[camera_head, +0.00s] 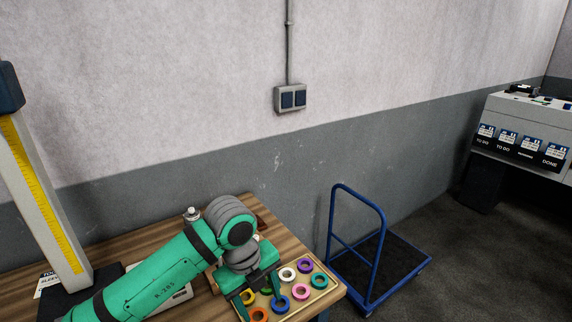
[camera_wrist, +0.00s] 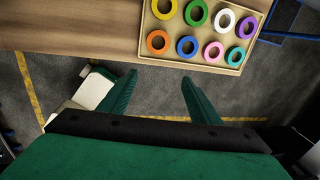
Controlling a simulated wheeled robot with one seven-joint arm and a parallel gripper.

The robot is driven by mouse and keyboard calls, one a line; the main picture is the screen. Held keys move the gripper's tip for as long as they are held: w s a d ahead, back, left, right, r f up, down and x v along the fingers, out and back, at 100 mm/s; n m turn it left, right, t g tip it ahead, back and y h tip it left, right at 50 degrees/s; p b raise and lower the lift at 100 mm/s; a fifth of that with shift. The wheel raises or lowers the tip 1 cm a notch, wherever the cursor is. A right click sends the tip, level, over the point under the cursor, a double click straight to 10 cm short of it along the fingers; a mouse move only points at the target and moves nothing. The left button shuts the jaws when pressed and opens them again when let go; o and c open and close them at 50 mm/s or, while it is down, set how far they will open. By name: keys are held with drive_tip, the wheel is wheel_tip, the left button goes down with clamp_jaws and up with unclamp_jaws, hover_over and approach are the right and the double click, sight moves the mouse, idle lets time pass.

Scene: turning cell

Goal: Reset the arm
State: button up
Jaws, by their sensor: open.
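My green arm reaches from the lower left over the wooden table in the head view. My gripper (camera_wrist: 158,88) is open and empty in the wrist view, with its two green fingers apart and grey floor visible between them. In the head view my gripper (camera_head: 258,299) points down at the near side of a tray of coloured rings. In the wrist view the fingertips lie just short of the table's front edge and the tray.
The tray (camera_wrist: 190,63) holds several coloured rings on the wooden table (camera_head: 125,247). A blue trolley (camera_head: 375,262) stands on the floor right of the table. A height gauge with a yellow scale (camera_head: 40,190) stands at left. A grey cabinet (camera_head: 530,122) is at far right.

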drive_tip(key=w+d+r+n+t+h, duration=0.2)
drive_tip(key=w+d+n+t+h, duration=0.25)
drive_tip(key=d, duration=0.85)
drive_tip(key=w+d+r+n+t+h, duration=0.2)
drive_tip(key=d+n+t+h, duration=0.35)
drive_tip(key=d, duration=0.75)
drive_tip(key=s+a+f+n+t+y, duration=0.3)
drive_tip(key=s+a+f+n+y, duration=0.2)
drive_tip(key=s+f+n, duration=0.4)
drive_tip(key=s+a+f+n+t+y, duration=0.3)
drive_tip(key=s+a+f+n+y, duration=0.15)
drive_tip(key=s+f+n, duration=0.5)
drive_tip(key=s+a+f+y, duration=0.1)
drive_tip(key=s+a, duration=0.4)
drive_tip(key=s, duration=0.6)
drive_tip(key=s+a+f+g+y, duration=0.1)
drive_tip(key=s+a, duration=0.4)
drive_tip(key=s, duration=0.6)
drive_tip(key=shift+a+f+g, duration=0.3)
drive_tip(key=shift+f, duration=0.45)
